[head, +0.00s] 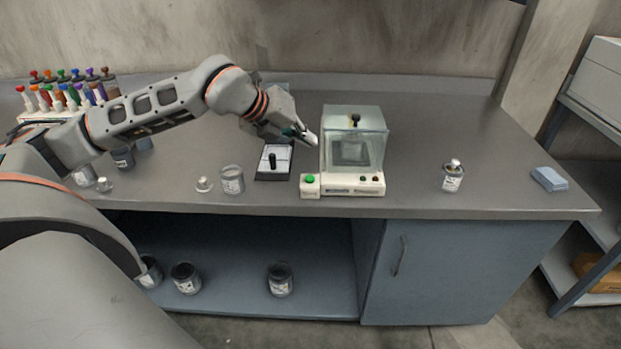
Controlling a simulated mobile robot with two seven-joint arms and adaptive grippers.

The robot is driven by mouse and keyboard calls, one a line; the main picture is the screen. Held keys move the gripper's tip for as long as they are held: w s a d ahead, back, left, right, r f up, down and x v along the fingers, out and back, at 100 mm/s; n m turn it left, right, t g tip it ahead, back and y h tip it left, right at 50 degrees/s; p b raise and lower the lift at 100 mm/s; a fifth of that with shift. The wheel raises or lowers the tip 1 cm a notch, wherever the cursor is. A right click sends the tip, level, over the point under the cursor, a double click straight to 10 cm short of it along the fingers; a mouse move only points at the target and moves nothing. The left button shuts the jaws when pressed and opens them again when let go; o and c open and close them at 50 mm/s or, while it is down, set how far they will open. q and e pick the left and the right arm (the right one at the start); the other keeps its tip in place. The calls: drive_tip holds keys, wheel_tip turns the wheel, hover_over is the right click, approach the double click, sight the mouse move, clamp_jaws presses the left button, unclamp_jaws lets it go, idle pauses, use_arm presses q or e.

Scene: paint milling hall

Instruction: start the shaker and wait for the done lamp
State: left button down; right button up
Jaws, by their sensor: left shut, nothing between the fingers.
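The shaker (352,187) stands on the bench right of the middle, a cream base under a clear box-shaped cover (369,121) with a dark knob on top. A green button (310,180) sits on a small cream block at its left front. Small lamps or buttons (369,178) are on the base's front right; I cannot tell whether one is lit. My left gripper (312,140) is shut and empty, beside the cover's left wall and above and behind the green button. I cannot tell whether it touches the cover. My right gripper is not in view.
A dark-handled device (272,163) and an open can (232,180) stand left of the shaker. A small labelled can (452,177) and blue cloths (549,179) lie to the right. Colourful bottles (66,92) fill a rack at far left. Several cans stand on the lower shelf (235,285).

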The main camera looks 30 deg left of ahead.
sight(307, 178)
use_arm(q)
wheel_tip(307, 178, down, 7)
drive_tip(key=b, duration=0.3)
drive_tip(key=shift+f, duration=0.1)
drive_tip(key=shift+f+b, duration=0.35)
drive_tip(key=shift+b, duration=0.2)
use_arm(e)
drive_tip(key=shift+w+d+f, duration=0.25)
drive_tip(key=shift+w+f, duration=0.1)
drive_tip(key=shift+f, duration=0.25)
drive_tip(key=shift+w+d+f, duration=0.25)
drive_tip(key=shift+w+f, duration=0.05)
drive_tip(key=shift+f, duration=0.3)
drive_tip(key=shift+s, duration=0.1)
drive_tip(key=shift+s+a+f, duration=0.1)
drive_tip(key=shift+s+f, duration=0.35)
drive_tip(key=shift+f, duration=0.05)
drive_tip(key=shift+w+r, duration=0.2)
